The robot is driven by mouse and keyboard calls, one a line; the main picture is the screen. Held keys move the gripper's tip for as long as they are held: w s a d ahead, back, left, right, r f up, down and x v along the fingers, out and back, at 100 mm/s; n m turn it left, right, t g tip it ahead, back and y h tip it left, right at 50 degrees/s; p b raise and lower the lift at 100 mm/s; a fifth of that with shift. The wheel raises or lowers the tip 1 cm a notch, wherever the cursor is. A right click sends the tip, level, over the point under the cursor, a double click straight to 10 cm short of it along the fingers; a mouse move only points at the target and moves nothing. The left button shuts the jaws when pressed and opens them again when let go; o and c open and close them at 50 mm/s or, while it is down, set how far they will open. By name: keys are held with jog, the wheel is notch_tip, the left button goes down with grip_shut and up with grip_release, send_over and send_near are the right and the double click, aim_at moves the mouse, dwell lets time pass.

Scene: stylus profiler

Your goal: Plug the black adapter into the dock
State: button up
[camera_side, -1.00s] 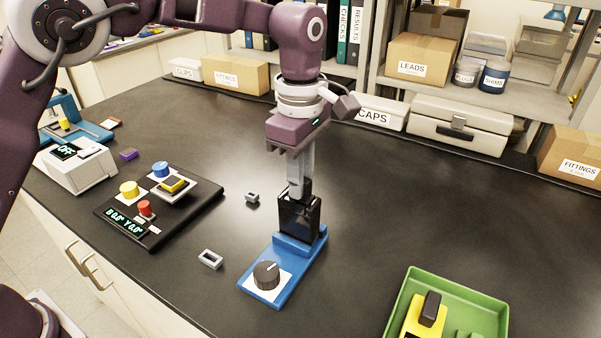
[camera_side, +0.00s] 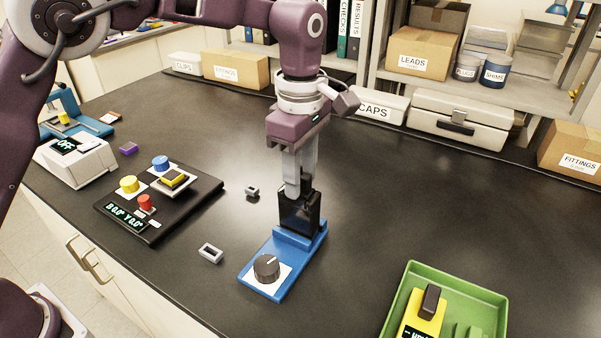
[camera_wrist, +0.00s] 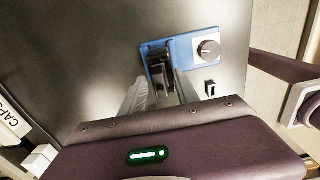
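The black adapter (camera_side: 298,217) stands upright at the back end of the blue dock (camera_side: 262,279), with its lower end against or in the dock's raised block. How deep it sits is hidden. The dock's front carries a dark knob on a white plate. My gripper (camera_side: 300,190) points straight down over the adapter, its fingertips at the adapter's upper part. The fingers look spread apart, one on each side. In the wrist view the adapter (camera_wrist: 161,72) shows between the two fingers, above the blue dock (camera_wrist: 182,50). Contact between fingers and adapter cannot be made out.
Two small grey sockets (camera_side: 210,253) lie left of the dock. A black control panel (camera_side: 157,205) with coloured buttons is farther left. A green tray (camera_side: 490,283) with a yellow device stands at front right. The bench to the right of the dock is clear.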

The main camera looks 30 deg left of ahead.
jog(key=shift+r, duration=3.55)
notch_tip(320, 180, up, 6)
jog(key=s+a+r+m+t+h, duration=0.2)
jog(key=s+a+r+m, duration=0.4)
jog(key=a, duration=0.4)
jog(key=s+a+f+m+t, duration=0.1)
jog(key=s+a+f+m, duration=0.1)
jog(key=s, duration=0.5)
jog(key=s+a+f+m+t+y, duration=0.1)
jog(key=s+a+f+m, duration=0.1)
jog(key=s+f+m, duration=0.3)
jog(key=s+a+f+m+t+y, duration=0.1)
jog(key=s+a+f+m, duration=0.2)
jog(key=s, duration=0.6)
jog(key=shift+s+f+m+t, duration=0.15)
jog(key=shift+f+m+t, duration=0.15)
jog(key=shift+f+m, duration=0.55)
jog(key=shift+r, duration=0.15)
